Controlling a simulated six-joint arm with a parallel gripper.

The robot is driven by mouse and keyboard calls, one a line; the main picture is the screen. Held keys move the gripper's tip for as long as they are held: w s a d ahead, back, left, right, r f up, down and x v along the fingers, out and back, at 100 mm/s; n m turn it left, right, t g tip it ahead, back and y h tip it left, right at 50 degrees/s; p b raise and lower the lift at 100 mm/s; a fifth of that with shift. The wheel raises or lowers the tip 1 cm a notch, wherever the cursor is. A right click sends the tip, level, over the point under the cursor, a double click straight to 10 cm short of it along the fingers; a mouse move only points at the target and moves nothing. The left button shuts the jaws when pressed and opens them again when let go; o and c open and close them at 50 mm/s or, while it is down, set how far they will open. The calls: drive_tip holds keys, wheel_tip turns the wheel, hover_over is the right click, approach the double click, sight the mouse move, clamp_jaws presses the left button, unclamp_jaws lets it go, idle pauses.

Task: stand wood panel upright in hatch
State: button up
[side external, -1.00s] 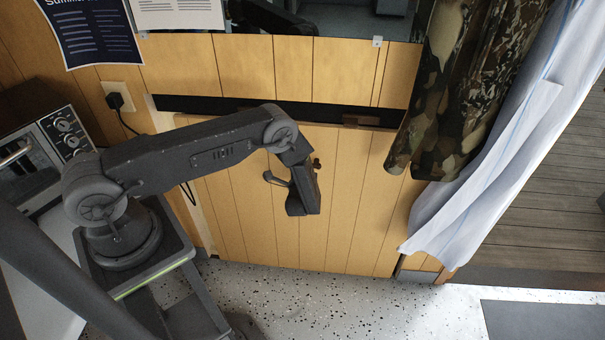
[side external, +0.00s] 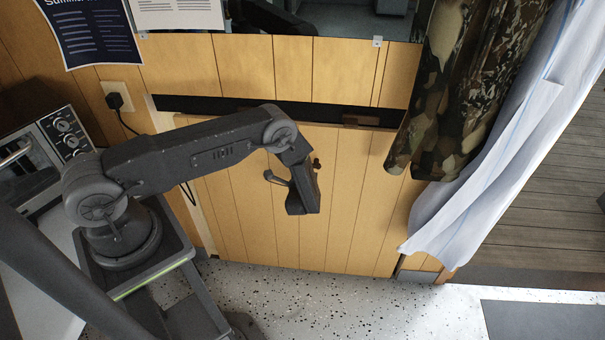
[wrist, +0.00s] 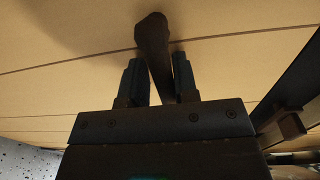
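The wood panel (side external: 345,200) is a pale plank-grooved board low in the wall, its bottom edge near the floor. A black gap (side external: 225,105) of the hatch shows along its top; I cannot tell whether the panel leans. A dark handle (wrist: 152,40) sticks out from the panel. My gripper (wrist: 157,75) has one finger on each side of this handle, with little or no gap, and looks shut on it. In the side view my gripper (side external: 303,205) is in front of the panel, and my wrist hides part of the panel there.
A brown block (side external: 360,121) sits in the black gap at the right; it also shows in the wrist view (wrist: 288,127). A camouflage cloth (side external: 440,90) and a white curtain (side external: 480,165) hang at the right. A toaster oven (side external: 45,150) stands left. Speckled floor (side external: 330,305) lies clear in front.

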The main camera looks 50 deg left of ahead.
drive_tip(key=v, duration=1.3)
drive_tip(key=shift+s+d+r, duration=0.2)
drive_tip(key=shift+d, duration=0.15)
drive_tip(key=s+a+r+n+g, duration=0.1)
drive_tip(key=s+r+n+g, duration=0.2)
drive_tip(key=r, duration=0.5)
drive_tip(key=s+a+r+n+g, duration=0.1)
drive_tip(key=r+n+g, duration=0.1)
drive_tip(key=r+g, duration=0.45)
drive_tip(key=s+a+r+n+g, duration=0.1)
drive_tip(key=s+r+n+g, duration=0.15)
drive_tip(key=r, duration=0.65)
drive_tip(key=s+d+r+t+h, duration=0.1)
drive_tip(key=s+d+r+h, duration=0.2)
drive_tip(key=s+r+h, duration=0.1)
drive_tip(key=s+d+r+n+t+h, duration=0.1)
drive_tip(key=s+d+r+t+h, duration=0.1)
drive_tip(key=s+d+r+h, duration=0.2)
drive_tip(key=s+d+r+t+h, duration=0.2)
drive_tip(key=s+r, duration=0.4)
drive_tip(key=r, duration=0.3)
drive_tip(key=shift+s+d+n+h, duration=0.4)
drive_tip(key=shift+d+h, duration=0.35)
drive_tip(key=shift+h, duration=0.25)
